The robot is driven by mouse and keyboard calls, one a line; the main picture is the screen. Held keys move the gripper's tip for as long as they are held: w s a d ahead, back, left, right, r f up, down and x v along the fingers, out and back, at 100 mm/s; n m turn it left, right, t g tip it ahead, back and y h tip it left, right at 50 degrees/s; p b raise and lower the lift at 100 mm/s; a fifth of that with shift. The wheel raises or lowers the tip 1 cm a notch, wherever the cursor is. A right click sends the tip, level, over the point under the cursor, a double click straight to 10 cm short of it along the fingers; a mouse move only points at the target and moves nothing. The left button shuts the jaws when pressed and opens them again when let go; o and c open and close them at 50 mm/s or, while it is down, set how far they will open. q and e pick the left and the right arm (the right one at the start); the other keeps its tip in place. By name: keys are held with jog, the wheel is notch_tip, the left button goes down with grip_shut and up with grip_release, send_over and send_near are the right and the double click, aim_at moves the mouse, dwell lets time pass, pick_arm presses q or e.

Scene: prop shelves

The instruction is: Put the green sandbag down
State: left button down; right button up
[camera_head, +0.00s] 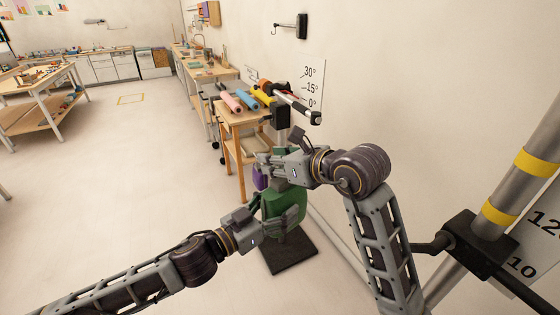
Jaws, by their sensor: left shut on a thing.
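The green sandbag (288,207) hangs upright above a dark square base plate (290,257) on the floor. My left gripper (261,207) is at the bag's left side and is shut on it. My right gripper (265,163) is above and behind the bag, near its top; whether its fingers are open or shut is not clear. A purple thing (260,179), perhaps another bag, shows partly behind the green one. The grippers and the green bag hide the rest of it and what stands above the plate.
A wooden table (237,118) with coloured rolls stands just beyond the grippers, against the wall. A metal pole with yellow bands (535,163) and a black clamp (475,240) are at right. The floor to the left is clear.

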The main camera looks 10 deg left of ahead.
pick_arm(q)
jog(key=shift+r, duration=0.25)
pick_arm(e)
grip_shut()
dwell(0.3)
pick_arm(q)
jog(key=shift+c, duration=0.8)
grip_release()
jog(key=shift+f, duration=0.1)
pick_arm(e)
jog(key=shift+r, duration=0.2)
pick_arm(q)
jog(key=shift+f, duration=0.2)
